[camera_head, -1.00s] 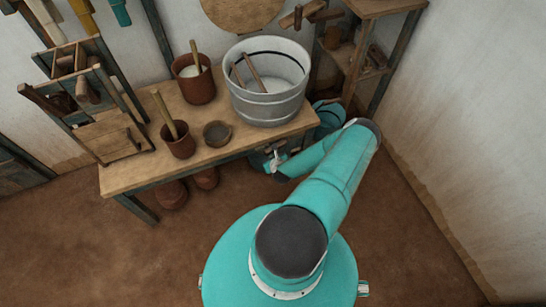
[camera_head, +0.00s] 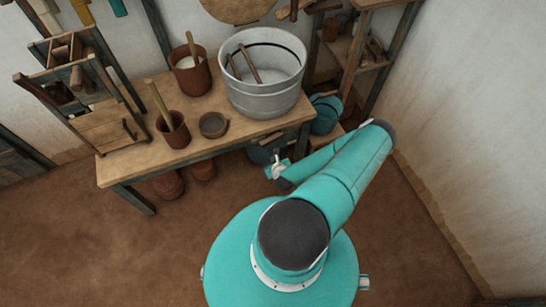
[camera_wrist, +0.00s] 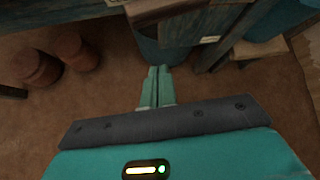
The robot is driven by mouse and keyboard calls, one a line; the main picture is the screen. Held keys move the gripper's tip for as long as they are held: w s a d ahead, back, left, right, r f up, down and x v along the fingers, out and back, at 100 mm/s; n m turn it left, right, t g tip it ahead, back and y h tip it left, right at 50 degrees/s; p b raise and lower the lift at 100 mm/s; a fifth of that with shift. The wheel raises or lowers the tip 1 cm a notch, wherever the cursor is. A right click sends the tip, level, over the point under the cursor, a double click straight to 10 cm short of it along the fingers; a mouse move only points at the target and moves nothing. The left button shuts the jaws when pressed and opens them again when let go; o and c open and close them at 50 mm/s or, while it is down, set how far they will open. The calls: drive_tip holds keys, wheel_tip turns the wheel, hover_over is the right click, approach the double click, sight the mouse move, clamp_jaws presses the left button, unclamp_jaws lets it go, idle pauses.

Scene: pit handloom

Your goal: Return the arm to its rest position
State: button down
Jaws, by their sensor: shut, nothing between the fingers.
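My arm is teal with dark joints and reaches from my round body to the right of the table, then folds back left. My gripper (camera_head: 274,171) shows small and pale in the head view, beside the table's front edge at its right end. In the wrist view my gripper (camera_wrist: 158,72) has two teal fingers side by side and touching, with nothing between them. It hangs over the brown floor, with a blue container (camera_wrist: 150,50) beyond the fingertips.
A wooden table (camera_head: 150,172) carries a grey metal tub (camera_head: 264,98), brown pots (camera_head: 190,78) and a small bowl (camera_head: 212,124). Round brown pots (camera_head: 168,185) stand under it. A wooden shelf (camera_head: 365,62) stands at the back right. The front floor (camera_head: 90,250) is clear.

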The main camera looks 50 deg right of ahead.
drive_tip(key=shift+v, duration=0.95)
